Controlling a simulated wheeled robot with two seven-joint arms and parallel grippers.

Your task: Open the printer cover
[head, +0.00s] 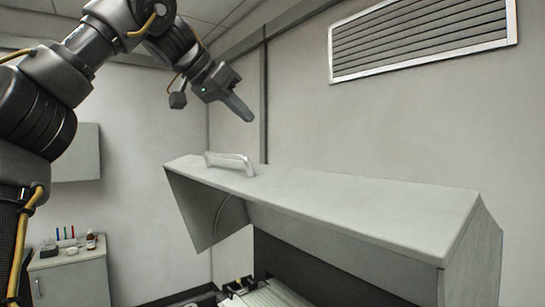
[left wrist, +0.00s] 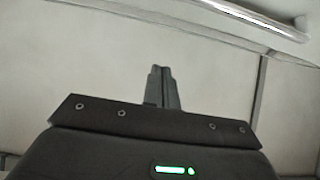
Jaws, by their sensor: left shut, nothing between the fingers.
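The grey printer cover (head: 340,203) fills the lower right of the head view. It stands raised, with open space and a dark interior under its front edge. A pale bar handle (head: 232,162) is fixed on its left part. A pale bar that looks like this handle (left wrist: 255,15) also crosses the top right of the left wrist view. My left gripper (head: 246,115) is above the handle, apart from it, pointing down and right. Its fingers are together and empty in the left wrist view (left wrist: 161,72). My right gripper is not in view.
White ribbed parts or cards (head: 268,294) show below the cover. A small cabinet (head: 70,283) with bottles and coloured items stands at the lower left. A wall cabinet (head: 77,153) hangs at the left, and a vent (head: 420,42) is high on the back wall.

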